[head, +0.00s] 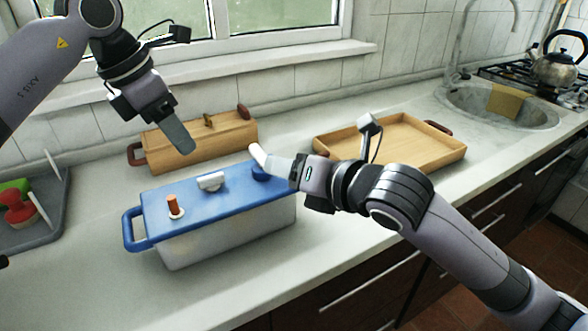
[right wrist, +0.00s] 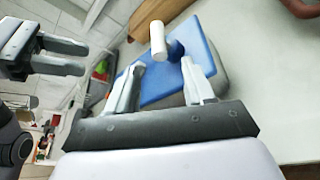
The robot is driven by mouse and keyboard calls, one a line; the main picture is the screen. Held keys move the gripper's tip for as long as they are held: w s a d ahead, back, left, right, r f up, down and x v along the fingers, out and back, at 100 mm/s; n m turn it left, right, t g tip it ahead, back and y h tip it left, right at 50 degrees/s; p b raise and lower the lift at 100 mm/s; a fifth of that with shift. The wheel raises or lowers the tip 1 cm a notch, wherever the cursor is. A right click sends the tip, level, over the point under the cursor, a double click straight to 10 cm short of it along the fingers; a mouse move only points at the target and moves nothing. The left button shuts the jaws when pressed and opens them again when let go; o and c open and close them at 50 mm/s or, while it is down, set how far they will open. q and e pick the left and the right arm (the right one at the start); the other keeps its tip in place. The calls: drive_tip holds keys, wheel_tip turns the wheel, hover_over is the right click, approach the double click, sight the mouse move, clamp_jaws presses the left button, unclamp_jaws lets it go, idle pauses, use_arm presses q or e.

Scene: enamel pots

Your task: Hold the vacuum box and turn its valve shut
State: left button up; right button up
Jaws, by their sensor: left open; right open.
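The vacuum box (head: 228,232) is a pale box with a blue lid (head: 195,215) and a blue handle at its left end. The valve's white lever (head: 257,155) rises tilted from a blue base at the lid's right end; the lever also shows in the right wrist view (right wrist: 158,40). My right gripper (head: 274,165) is open beside the valve. In the right wrist view its fingers (right wrist: 164,78) are apart, with the lever beyond them; contact cannot be told. My left gripper (head: 184,142) is open and empty, above and behind the box's lid.
A wooden box (head: 200,148) with dark red handles stands behind the vacuum box. A wooden tray (head: 390,145) lies to the right. A grey rack (head: 45,225) with red and green items is at far left. The counter in front is clear.

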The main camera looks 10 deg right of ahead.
sight(210, 176)
drive_tip(key=shift+x, duration=3.3)
clamp_jaws()
use_arm(q)
drive_tip(key=shift+c, duration=0.4)
drive_tip(key=shift+m+h, duration=0.3)
drive_tip(key=shift+m, duration=0.5)
drive_tip(key=x, duration=0.9)
drive_tip(key=shift+w+a+f, duration=0.1)
drive_tip(key=shift+w+f, duration=0.1)
drive_tip(key=shift+f, duration=0.25)
clamp_jaws()
